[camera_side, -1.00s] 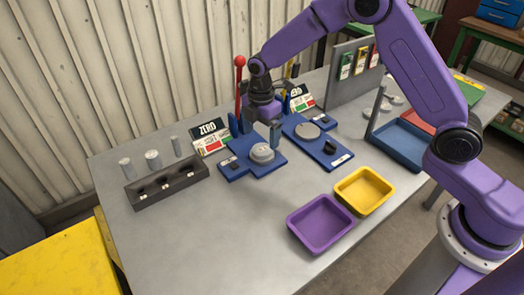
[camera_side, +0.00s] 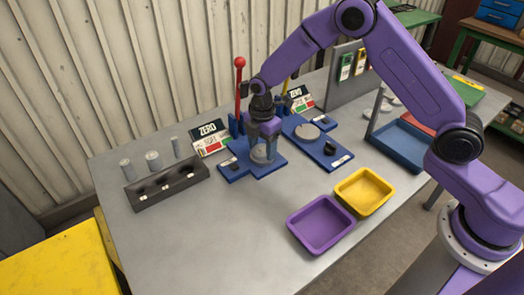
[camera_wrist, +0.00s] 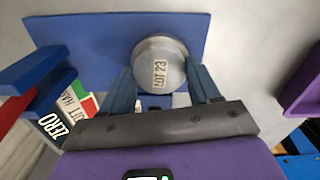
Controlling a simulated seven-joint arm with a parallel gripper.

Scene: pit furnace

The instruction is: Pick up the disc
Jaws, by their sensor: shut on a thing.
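The disc (camera_wrist: 160,64) is a grey round piece with a white label reading "LOT 23". In the side view the disc (camera_side: 262,154) is on the left blue base (camera_side: 240,167), partly hidden by the fingers. My gripper (camera_side: 263,152) is low over this base, pointing down. In the wrist view my gripper (camera_wrist: 162,82) has one blue-grey finger on each side of the disc, and it is shut on the disc. I cannot tell whether the disc is clear of the base.
A second blue base (camera_side: 322,150) with a grey plate stands to the right. A red-knobbed lever (camera_side: 239,85) and a "ZERO" card (camera_side: 210,135) stand behind. Purple (camera_side: 321,224) and yellow (camera_side: 364,191) trays are in front. A dark block with holes (camera_side: 166,184) is at left.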

